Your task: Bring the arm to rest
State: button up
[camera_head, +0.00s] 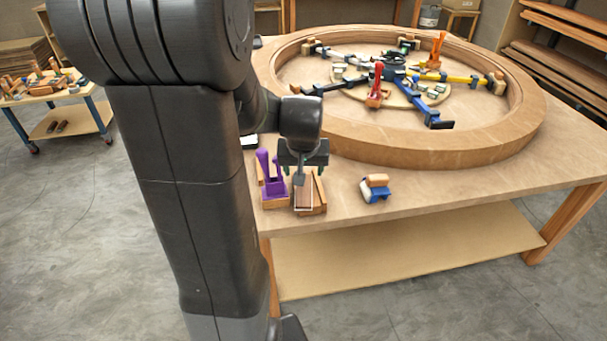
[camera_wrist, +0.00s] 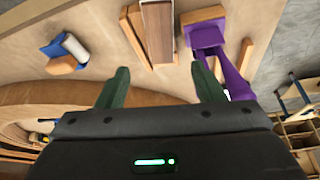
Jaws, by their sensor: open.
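My gripper (camera_head: 303,166) is over the near left part of the workbench (camera_head: 420,205), and its fingers point down. It also shows in the wrist view (camera_wrist: 160,80), its two green fingers spread wide with nothing between them. A wooden block with a brown strip (camera_head: 305,197) lies below the gripper. In the wrist view this strip (camera_wrist: 158,30) is beyond the fingertips, apart from them. A purple clamp-like piece (camera_head: 269,178) stands just left of the block; it also shows at the right finger in the wrist view (camera_wrist: 232,78).
A large wooden ring (camera_head: 440,150) fills much of the benchtop, with several coloured clamps inside it. A blue and wood piece (camera_head: 375,189) lies on the bench to the right of my gripper. A cart with tools (camera_head: 45,90) stands at the far left.

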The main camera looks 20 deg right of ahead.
aim_at(304, 190)
jog(key=shift+s+r, duration=0.1)
jog(key=shift+r, duration=0.25)
jog(key=x, duration=1.2)
jog(key=shift+f, duration=0.1)
jog(key=shift+r, duration=0.55)
